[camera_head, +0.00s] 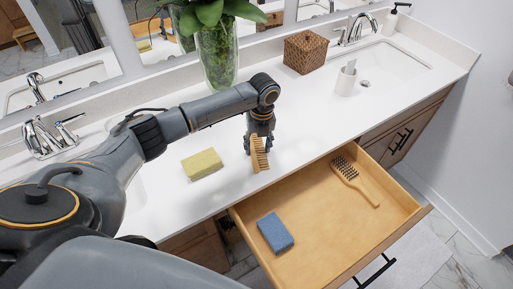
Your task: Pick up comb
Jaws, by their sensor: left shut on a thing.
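My left gripper (259,140) points down above the white counter, just behind the open drawer. It is shut on the comb (261,155), a light wooden piece with a row of teeth. The comb is upright in the fingers, and its upper part is partly hidden by them. I cannot tell whether its lower end touches the counter. My right gripper is not in view.
The wooden drawer (314,240) is pulled open, holding a wooden hairbrush (353,181) and a blue block (275,232). A yellow sponge (202,164) lies left of the gripper. A glass vase (218,56), wicker box (305,52) and white cup (346,80) stand behind.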

